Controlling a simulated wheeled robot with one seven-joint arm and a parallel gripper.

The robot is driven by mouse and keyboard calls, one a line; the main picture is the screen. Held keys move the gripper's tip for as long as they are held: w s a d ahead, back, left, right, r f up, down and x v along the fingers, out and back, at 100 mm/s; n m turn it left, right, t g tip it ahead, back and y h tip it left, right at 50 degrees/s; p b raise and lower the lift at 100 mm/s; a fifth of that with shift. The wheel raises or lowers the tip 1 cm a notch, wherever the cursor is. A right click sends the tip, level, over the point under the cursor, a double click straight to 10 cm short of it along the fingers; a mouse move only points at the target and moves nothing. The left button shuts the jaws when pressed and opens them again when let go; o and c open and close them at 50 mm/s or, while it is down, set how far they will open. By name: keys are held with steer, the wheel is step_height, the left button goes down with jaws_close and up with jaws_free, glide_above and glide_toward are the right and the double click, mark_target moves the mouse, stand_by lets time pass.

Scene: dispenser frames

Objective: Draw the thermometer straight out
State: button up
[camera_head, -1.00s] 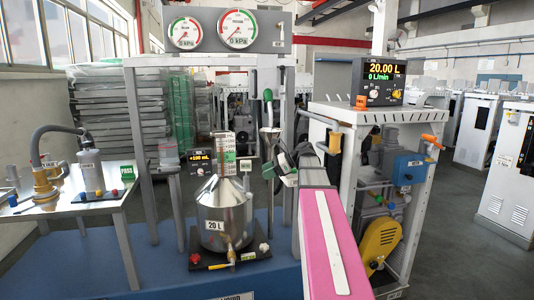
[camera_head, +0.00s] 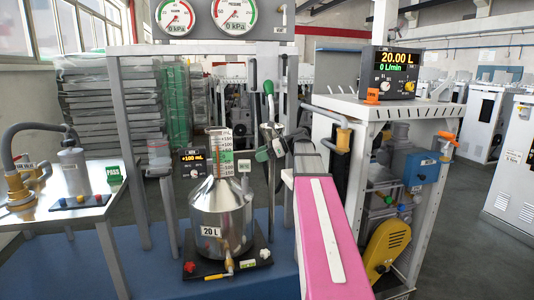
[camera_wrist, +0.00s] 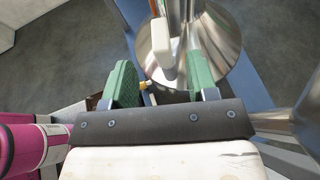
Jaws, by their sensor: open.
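The silver 20 L can (camera_head: 222,222) stands upright on a black base, with a graduated neck (camera_head: 221,155) on top. A small pale block (camera_head: 244,167), which looks like the thermometer's head, is just right of the neck. In the wrist view a white rounded block (camera_wrist: 177,42), probably the same part, stands in front of the can's shiny metal (camera_wrist: 200,50). Any thermometer stem is hidden.
A grey post (camera_head: 252,110) and green-handled hose nozzle (camera_head: 268,92) stand close behind my gripper. A side table (camera_head: 85,205) is at left. A white pump frame (camera_head: 335,105) is at right.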

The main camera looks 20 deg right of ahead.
mark_target(244, 161)
steer(key=x, duration=0.7)
steer(key=shift+w+a+f, duration=0.15)
steer(key=shift+a, duration=0.1)
steer(key=shift+c, duration=0.3)
jaws_close()
step_height(244, 161, up, 11)
steer(key=shift+f, duration=0.2)
stand_by(1.6)
stand_by(0.3)
